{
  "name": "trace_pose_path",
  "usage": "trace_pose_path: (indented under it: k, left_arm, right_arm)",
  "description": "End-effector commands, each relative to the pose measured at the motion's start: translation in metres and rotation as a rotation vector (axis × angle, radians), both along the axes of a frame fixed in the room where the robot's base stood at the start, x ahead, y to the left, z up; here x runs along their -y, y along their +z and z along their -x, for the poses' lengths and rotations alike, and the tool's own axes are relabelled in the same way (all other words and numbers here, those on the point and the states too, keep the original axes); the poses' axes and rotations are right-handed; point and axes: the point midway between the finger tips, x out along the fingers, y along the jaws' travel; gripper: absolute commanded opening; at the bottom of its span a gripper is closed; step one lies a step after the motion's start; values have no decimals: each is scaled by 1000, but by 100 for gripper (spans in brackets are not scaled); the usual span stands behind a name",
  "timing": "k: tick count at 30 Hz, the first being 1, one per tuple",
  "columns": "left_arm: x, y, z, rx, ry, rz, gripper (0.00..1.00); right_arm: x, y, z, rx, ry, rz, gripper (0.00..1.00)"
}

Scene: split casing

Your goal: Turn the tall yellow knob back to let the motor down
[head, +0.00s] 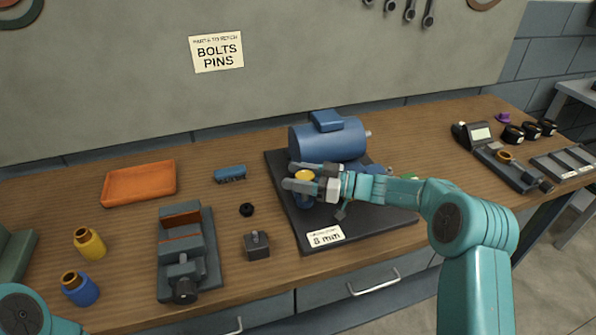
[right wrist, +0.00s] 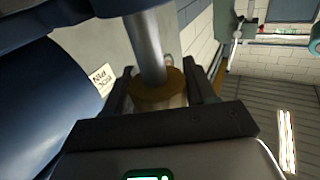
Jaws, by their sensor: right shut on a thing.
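The blue motor (head: 330,138) sits at the back of a black board (head: 283,170) on the bench. The tall yellow knob (head: 304,174) is in front of the motor, on top of a blue stand (head: 303,200). My right gripper (head: 297,176) reaches in from the right and is shut on the knob, one finger on each side. The right wrist view shows the knob (right wrist: 158,90) between the fingers, with a grey shaft (right wrist: 148,45) running from it and the motor's blue body (right wrist: 38,100) on the left. The knob's turn angle cannot be told. My left gripper is out of view.
A label (head: 325,236) marks the board's front edge. On the left are a grey vise (head: 188,250), an orange tray (head: 139,184), a blue block (head: 230,173), a dark block (head: 257,245), a yellow bottle (head: 90,243) and a blue bottle (head: 80,289). My right forearm covers the board's right side.

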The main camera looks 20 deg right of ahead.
Motion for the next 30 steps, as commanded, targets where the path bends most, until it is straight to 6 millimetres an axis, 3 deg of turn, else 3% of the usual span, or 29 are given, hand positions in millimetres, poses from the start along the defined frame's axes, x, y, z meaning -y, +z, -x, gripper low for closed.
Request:
trace_pose_path:
  k: [14, 15, 16, 26, 30]
  left_arm:
    - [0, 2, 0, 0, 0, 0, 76]
    - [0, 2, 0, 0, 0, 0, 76]
    - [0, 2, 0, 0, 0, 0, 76]
    - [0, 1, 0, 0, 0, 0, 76]
    - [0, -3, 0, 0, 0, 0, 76]
  right_arm:
    - [0, 4, -1, 8, 11, -4, 25]
    - [0, 4, -1, 8, 10, -4, 68]
    - [0, 4, -1, 8, 10, -4, 76]
    - [2, 1, 1, 4, 10, -1, 76]
    - [20, 0, 9, 3, 7, -2, 76]
